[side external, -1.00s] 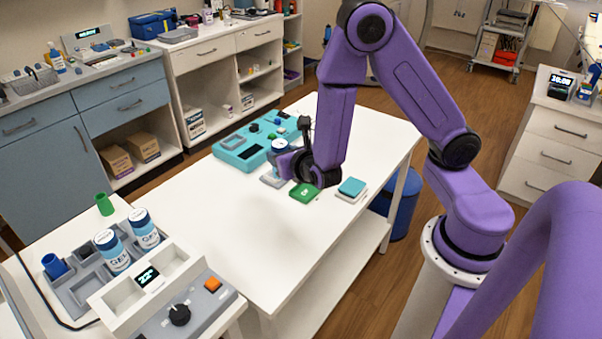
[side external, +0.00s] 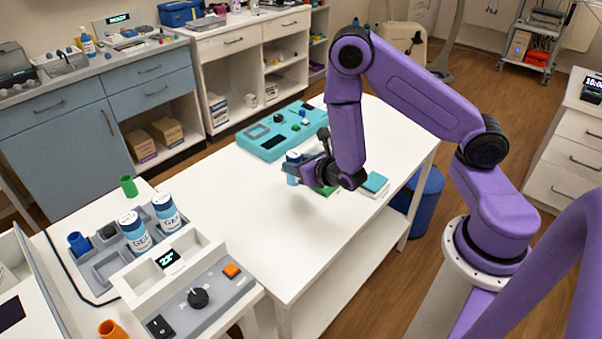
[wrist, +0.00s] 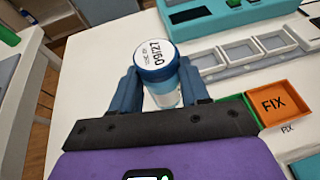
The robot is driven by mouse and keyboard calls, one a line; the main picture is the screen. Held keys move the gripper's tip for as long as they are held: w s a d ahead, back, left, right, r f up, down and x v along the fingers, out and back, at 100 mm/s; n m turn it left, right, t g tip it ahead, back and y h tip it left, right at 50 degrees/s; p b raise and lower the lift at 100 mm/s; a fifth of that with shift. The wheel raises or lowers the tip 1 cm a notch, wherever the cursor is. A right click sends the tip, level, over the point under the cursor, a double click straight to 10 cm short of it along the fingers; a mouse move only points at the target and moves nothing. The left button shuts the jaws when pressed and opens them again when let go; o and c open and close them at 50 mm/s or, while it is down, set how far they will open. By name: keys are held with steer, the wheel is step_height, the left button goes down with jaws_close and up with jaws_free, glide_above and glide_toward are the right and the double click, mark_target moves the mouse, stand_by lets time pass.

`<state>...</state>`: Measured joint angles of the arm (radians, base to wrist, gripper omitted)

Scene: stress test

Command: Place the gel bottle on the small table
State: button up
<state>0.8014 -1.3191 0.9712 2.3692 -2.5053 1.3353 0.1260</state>
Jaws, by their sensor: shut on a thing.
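My gripper (side external: 306,172) is shut on a small bottle (side external: 292,170) with a blue-rimmed white cap, above the long white table (side external: 262,215). In the wrist view the bottle (wrist: 160,60) stands between the two blue fingers, and its cap shows a printed date. Its side label is mostly hidden. I cannot tell how far its base is above the table. Two bottles labelled GEL, a front one (side external: 134,232) and a rear one (side external: 166,212), stand in the grey rack (side external: 107,268) on a white surface (side external: 150,185) at the left.
A teal device (side external: 268,143) lies behind my gripper. A teal-topped block (side external: 375,184) is at its right. The wrist view shows grey trays (wrist: 240,52) and an orange FIX bin (wrist: 278,103). A control box (side external: 200,297) stands before the rack. The table's near part is clear.

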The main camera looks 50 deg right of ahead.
steer(key=shift+f, duration=2)
steer(key=shift+f, duration=0.15)
steer(key=o, duration=1.1)
steer(key=shift+o, duration=0.2)
